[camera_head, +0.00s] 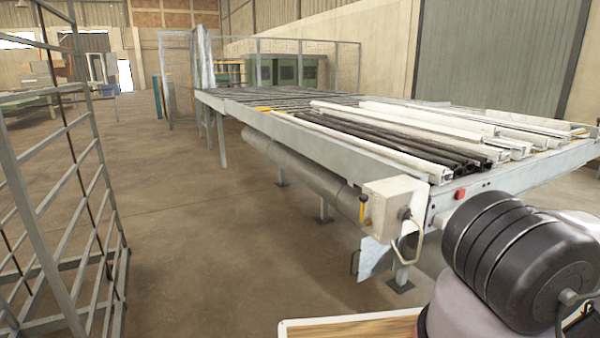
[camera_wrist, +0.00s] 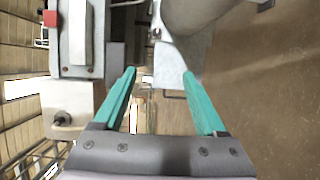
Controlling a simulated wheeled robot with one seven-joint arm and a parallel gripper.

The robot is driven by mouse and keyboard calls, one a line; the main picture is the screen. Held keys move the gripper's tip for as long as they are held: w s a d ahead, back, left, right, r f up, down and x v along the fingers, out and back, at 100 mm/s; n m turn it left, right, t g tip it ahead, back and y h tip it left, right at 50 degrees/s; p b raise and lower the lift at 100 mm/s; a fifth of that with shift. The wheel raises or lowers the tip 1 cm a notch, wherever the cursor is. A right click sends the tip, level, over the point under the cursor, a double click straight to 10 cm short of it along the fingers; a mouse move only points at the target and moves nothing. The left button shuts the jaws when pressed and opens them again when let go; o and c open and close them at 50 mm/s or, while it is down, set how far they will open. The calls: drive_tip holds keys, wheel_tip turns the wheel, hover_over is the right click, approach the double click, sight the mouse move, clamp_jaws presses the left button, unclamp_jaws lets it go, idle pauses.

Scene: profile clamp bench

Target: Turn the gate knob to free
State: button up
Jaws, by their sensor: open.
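A beige box (camera_head: 395,205) is fixed at the near corner of the long bench in the head view, with a dark round knob (camera_head: 404,213) on its end face. I take this for the gate knob; no label or knob setting is legible. In the wrist view, a pale box (camera_wrist: 70,103) with a small dark knob (camera_wrist: 62,119) shows at the left. My gripper (camera_wrist: 158,73) is open and empty in the wrist view, its teal fingers apart and clear of this knob, which lies left of them. My gripper is not visible in the head view.
The bench (camera_head: 330,150) carries white and dark profiles (camera_head: 390,140). A red button (camera_head: 459,194) sits on its near end. A metal rack (camera_head: 65,220) stands left, with open floor between.

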drive_tip(key=w+d+r+m+g+h, duration=0.1)
drive_tip(key=w+d+r+m+g, duration=0.15)
drive_tip(key=w+d+r, duration=0.45)
drive_tip(key=w+d+r+m+g, duration=0.1)
drive_tip(key=w+d+r+g, duration=0.25)
drive_tip(key=w+r, duration=0.4)
drive_tip(key=w+a+r+m+g+h, duration=0.25)
drive_tip(key=a+r, duration=0.25)
drive_tip(key=r, duration=0.7)
drive_tip(key=w+a+r+m+g+h, duration=0.1)
drive_tip(key=a+r+m, duration=0.35)
drive_tip(key=r, duration=0.85)
drive_tip(key=s+a+r+m, duration=0.3)
drive_tip(key=a+r, duration=0.4)
drive_tip(key=a, duration=0.1)
drive_tip(key=s+a+r+m, duration=0.3)
drive_tip(key=s+a+r, duration=0.1)
drive_tip(key=a+r, duration=0.45)
drive_tip(key=s+a+r+m+y, duration=0.2)
drive_tip(key=s+a+m+y, duration=0.1)
drive_tip(key=s+a, duration=0.6)
drive_tip(key=s+a+r+m+g+y, duration=0.1)
drive_tip(key=s+a+r+m+y, duration=0.2)
drive_tip(key=s+a, duration=0.7)
drive_tip(key=shift+a, duration=0.45)
drive_tip(key=shift+r, duration=0.1)
